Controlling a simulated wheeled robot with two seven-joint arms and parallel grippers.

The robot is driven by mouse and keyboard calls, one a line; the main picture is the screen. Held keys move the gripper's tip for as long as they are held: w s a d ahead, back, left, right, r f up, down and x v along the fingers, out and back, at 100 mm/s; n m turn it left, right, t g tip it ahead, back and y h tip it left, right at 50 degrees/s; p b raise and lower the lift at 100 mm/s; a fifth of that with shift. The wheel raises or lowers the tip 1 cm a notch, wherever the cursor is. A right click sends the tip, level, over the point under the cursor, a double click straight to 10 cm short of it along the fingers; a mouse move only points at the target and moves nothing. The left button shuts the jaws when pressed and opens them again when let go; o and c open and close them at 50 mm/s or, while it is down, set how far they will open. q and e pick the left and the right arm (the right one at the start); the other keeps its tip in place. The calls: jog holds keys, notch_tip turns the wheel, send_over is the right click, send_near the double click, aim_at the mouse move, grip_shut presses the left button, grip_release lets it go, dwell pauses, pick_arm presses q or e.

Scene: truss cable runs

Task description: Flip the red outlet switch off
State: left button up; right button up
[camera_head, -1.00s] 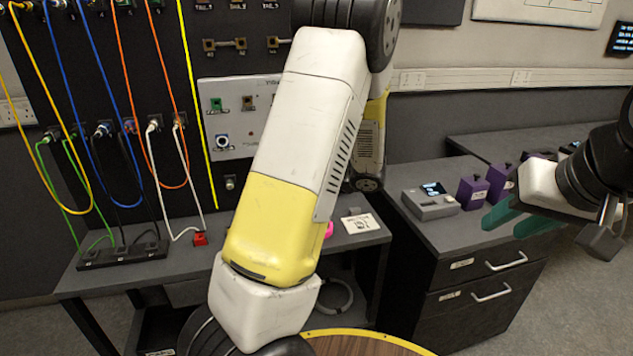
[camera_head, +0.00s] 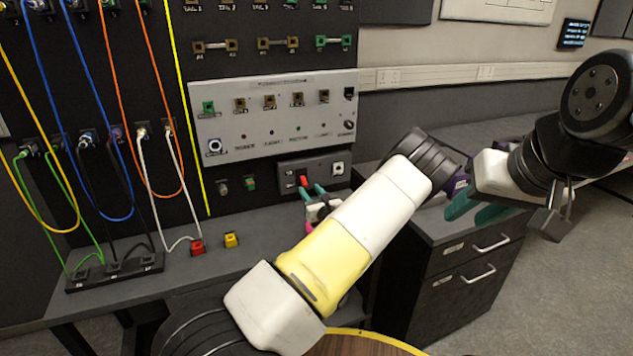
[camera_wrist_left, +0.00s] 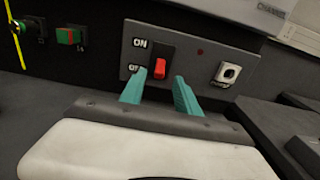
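The red outlet switch (camera_head: 304,181) is on a dark panel (camera_head: 325,165) on the back board. In the left wrist view the red switch (camera_wrist_left: 160,67) sits right of the "ON" label and a partly hidden "OFF" label. Which way it is tipped is hard to tell. My left gripper (camera_head: 312,190) is open just in front of the panel. In the left wrist view its teal fingertips (camera_wrist_left: 160,76) stand apart on either side of the switch's lower part; contact is not clear.
A white socket (camera_wrist_left: 228,73) is right of the switch, and a green-and-red button (camera_wrist_left: 70,36) is left. A grey instrument panel (camera_head: 275,115) is above. Cables hang at left over a power strip (camera_head: 115,268).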

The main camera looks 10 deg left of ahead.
aim_at(306, 185)
pick_arm(q)
jog(key=shift+x, duration=2.1)
grip_shut()
